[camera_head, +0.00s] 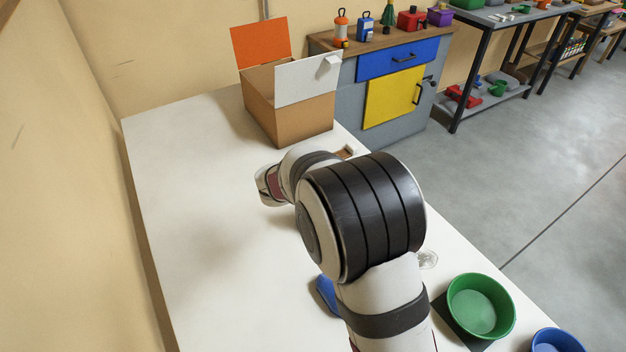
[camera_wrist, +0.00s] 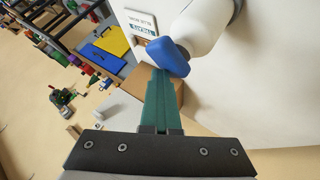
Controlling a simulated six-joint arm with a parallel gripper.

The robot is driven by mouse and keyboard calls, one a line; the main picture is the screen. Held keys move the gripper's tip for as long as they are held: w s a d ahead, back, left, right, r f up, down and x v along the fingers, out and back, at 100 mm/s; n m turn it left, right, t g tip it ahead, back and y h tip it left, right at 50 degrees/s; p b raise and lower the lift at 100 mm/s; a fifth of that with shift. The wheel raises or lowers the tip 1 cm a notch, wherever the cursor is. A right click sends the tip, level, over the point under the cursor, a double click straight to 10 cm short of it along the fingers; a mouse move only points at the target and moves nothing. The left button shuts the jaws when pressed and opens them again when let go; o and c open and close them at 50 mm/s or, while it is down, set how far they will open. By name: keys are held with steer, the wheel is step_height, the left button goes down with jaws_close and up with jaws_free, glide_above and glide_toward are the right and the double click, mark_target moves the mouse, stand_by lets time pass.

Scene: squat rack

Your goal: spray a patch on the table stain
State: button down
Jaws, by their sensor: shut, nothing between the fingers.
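In the wrist view my gripper (camera_wrist: 162,76) shows its two teal fingers pressed together, shut and empty. Just beyond the tips is a blue head (camera_wrist: 167,56) on a white rounded body (camera_wrist: 203,27), which looks like the spray bottle. The tips overlap the blue head in the picture; I cannot tell whether they touch it. In the head view my arm hides the fingers and most of what is around them. The white table (camera_head: 205,230) fills the middle of that view. I cannot make out a clear stain on it.
An open cardboard box (camera_head: 305,117) with orange and white flaps stands at the table's far end. A green bowl (camera_head: 480,306), a blue bowl (camera_head: 557,341), a clear glass item (camera_head: 428,259) and a blue object (camera_head: 326,295) lie near my arm. The table's left side is clear.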

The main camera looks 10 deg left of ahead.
steer(key=shift+s+d+f+g, duration=0.1)
steer(key=shift+s+d+f, duration=0.05)
steer(key=shift+f, duration=0.35)
steer(key=shift+s+d+f+g, duration=0.1)
steer(key=shift+s+d+f, duration=0.1)
steer(key=shift+f, duration=0.3)
steer(key=shift+s+d+f+g, duration=0.1)
steer(key=shift+s+f, duration=0.05)
steer(key=shift+f, duration=0.35)
steer(key=shift+s+d+f, duration=0.15)
steer(key=shift+s+f, duration=0.2)
step_height(320, 180, up, 6)
steer(key=shift+w, duration=0.1)
steer(key=shift+r, duration=0.1)
steer(key=shift+w+r, duration=0.1)
steer(key=shift+r, duration=0.1)
stand_by(1.3)
